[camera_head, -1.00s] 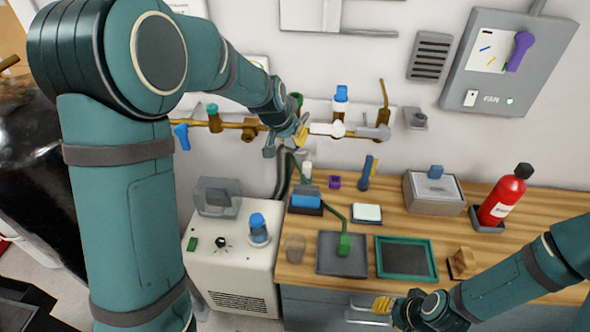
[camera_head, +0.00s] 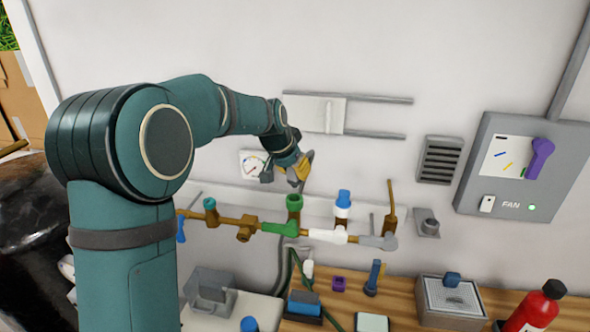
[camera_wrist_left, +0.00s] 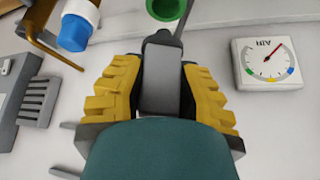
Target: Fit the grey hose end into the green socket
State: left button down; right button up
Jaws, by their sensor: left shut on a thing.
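The green socket (camera_head: 294,203) stands on the pipe along the wall, with its open mouth up. In the left wrist view the socket (camera_wrist_left: 166,8) shows as a green ring at the top edge. My left gripper (camera_head: 299,170), with yellow fingers, is above the socket and apart from it. In the wrist view its fingers are shut on the grey hose end (camera_wrist_left: 160,80), which shows as a dark grey piece between them. A thin grey length runs past the right side of the socket. The hose tip is hard to make out. My right gripper is out of view.
A white-and-blue fitting (camera_head: 343,203) and a brown upright lever (camera_head: 391,200) stand right of the socket. A teal-topped valve (camera_head: 210,212) is to its left. A round-dial gauge (camera_wrist_left: 270,62) is on the wall. The wooden counter (camera_head: 400,290) holds several items below.

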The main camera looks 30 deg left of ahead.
aim_at(291, 182)
pick_arm(q)
jog(key=shift+f+b, duration=1.5)
jog(key=shift+f, duration=0.7)
jog(key=shift+f+b, duration=0.5)
jog(key=shift+f, duration=0.05)
jog(key=c, duration=1.1)
grip_release()
jog(key=shift+s, duration=0.1)
jog(key=shift+p+v, duration=2.6)
jog(key=shift+v, duration=2.9)
